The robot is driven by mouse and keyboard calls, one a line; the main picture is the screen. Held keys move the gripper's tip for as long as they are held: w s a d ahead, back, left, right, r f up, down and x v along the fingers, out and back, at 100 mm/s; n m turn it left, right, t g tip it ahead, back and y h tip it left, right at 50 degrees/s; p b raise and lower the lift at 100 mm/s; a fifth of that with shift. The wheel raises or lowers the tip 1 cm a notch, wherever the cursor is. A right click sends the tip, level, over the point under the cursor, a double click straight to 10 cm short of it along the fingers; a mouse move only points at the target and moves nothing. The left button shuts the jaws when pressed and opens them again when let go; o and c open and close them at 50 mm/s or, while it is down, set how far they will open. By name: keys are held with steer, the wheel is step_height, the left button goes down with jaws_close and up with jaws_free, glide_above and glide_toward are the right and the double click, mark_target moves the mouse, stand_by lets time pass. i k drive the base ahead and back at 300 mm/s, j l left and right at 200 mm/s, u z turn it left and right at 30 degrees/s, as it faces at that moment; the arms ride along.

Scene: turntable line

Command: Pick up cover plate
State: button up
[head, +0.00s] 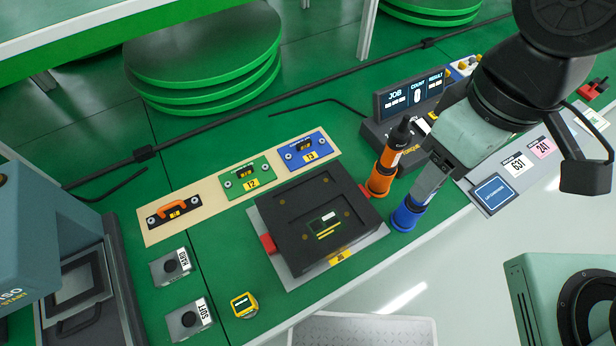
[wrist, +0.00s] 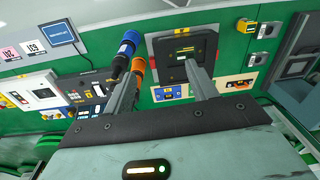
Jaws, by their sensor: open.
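No part is labelled as the cover plate. The likeliest match is a dark plate with an orange handle (head: 174,211), lying at the left end of a beige board (head: 215,205). It also shows at the right in the wrist view (wrist: 238,86). My gripper (head: 428,175) is open and empty, well to the right of that plate, beside the orange and blue drivers. In the wrist view its two fingers (wrist: 163,68) are spread, pointing toward the black fixture (wrist: 172,46). The fixture (head: 285,215) holds a small dark board with yellow marks.
An orange driver (head: 384,168) and a blue driver (head: 408,212) stand upright close to my gripper. Green T2 (head: 244,178) and blue T3 (head: 304,151) plates share the beige board. HARD (head: 171,266) and SOFT (head: 189,318) button boxes stand at front left. A counter display (head: 410,98) stands behind.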

mark_target(308, 149)
steer(key=j+u, duration=0.2)
steer(key=u, duration=0.2)
steer(key=j+u, duration=0.2)
steer(key=u, duration=0.2)
steer(key=j+u, duration=0.2)
steer(key=u, duration=0.25)
